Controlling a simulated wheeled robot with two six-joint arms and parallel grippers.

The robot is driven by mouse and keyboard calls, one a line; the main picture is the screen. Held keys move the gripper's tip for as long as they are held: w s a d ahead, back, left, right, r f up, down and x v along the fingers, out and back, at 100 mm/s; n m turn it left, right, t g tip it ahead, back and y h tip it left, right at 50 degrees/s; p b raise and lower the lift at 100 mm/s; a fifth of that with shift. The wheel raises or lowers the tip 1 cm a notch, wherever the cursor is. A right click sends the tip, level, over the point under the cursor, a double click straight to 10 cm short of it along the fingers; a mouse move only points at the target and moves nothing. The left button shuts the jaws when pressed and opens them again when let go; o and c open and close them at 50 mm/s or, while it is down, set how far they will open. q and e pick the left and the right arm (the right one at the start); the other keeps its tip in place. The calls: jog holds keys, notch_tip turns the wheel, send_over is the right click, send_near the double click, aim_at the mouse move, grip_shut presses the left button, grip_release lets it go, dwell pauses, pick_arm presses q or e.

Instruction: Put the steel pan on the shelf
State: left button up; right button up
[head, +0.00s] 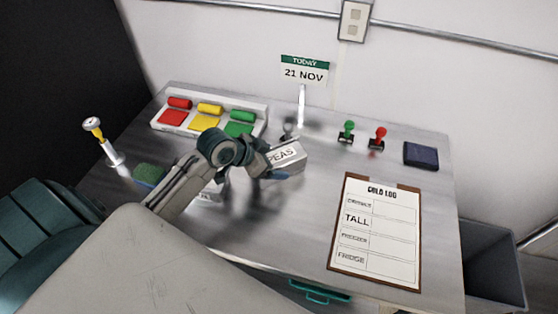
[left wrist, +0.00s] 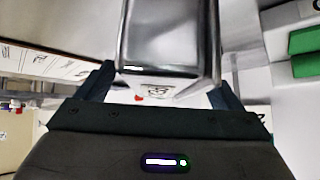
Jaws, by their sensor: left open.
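A shiny steel pan (head: 293,155) with a white label reading PEAS is at the middle of the steel table. My left gripper (head: 266,160) is right at it, and the arm hides part of it. In the left wrist view the steel pan (left wrist: 168,45) fills the space ahead, between the two open fingers of my left gripper (left wrist: 163,88). I cannot tell whether the fingers touch it. A second labelled piece (head: 211,193) is mostly hidden under my left arm. My right gripper is not in view. I cannot make out a shelf.
A white tray (head: 157,126) holds red, yellow and green blocks at the back left. A brush (head: 102,141) and a green sponge (head: 149,174) are at the left. Two stamps (head: 347,133), a dark blue pad (head: 421,155) and a clipboard (head: 375,232) lie right. A grey bin (head: 492,265) stands beyond the right edge.

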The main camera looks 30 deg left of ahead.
pick_arm(q)
jog(key=shift+w+d+f, duration=0.2)
jog(key=shift+w+f, duration=0.15)
jog(key=shift+f, duration=0.1)
jog(key=c, duration=1.7)
jog(key=shift+r, duration=0.1)
